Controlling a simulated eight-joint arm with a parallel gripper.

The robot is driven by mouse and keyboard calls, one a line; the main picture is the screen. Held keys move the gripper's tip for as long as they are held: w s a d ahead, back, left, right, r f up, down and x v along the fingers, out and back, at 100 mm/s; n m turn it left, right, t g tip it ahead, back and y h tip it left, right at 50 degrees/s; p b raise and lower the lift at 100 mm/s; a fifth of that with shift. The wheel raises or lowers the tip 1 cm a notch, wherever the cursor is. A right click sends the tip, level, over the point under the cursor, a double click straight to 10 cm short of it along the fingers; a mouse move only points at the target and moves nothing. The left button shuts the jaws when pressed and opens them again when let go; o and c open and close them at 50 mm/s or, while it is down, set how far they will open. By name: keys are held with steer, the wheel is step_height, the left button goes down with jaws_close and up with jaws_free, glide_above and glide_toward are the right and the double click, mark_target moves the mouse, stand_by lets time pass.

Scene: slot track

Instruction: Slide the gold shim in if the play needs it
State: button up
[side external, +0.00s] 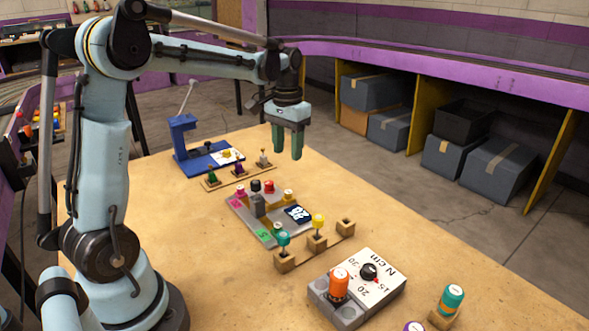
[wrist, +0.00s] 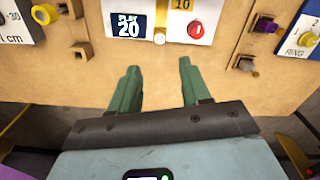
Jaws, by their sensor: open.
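A yellow-topped piece, which looks like the gold shim (side external: 318,221), stands in the middle of a wooden rack beside the slot track; its yellow top also shows at the upper left of the wrist view (wrist: 44,13). The grey slot track (side external: 238,207) carries several coloured knobs and a dark display (side external: 297,214), which reads "PLAY 20" in the wrist view (wrist: 128,24). My gripper (side external: 288,155) is open and empty, its green fingers pointing down above the table beyond the track. In the wrist view the fingers (wrist: 159,67) are apart, with bare table between them.
A teal-topped piece (side external: 283,239) stands in the same rack; its end holder (side external: 346,228) is empty. A torque block (side external: 365,290) with an orange knob sits in front. A second rack (side external: 238,172) and a blue fixture (side external: 190,150) stand behind the track.

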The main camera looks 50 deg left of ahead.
mark_target(288, 192)
step_height(288, 192, down, 12)
steer(key=shift+r, duration=0.1)
stand_by(0.5)
jaws_close()
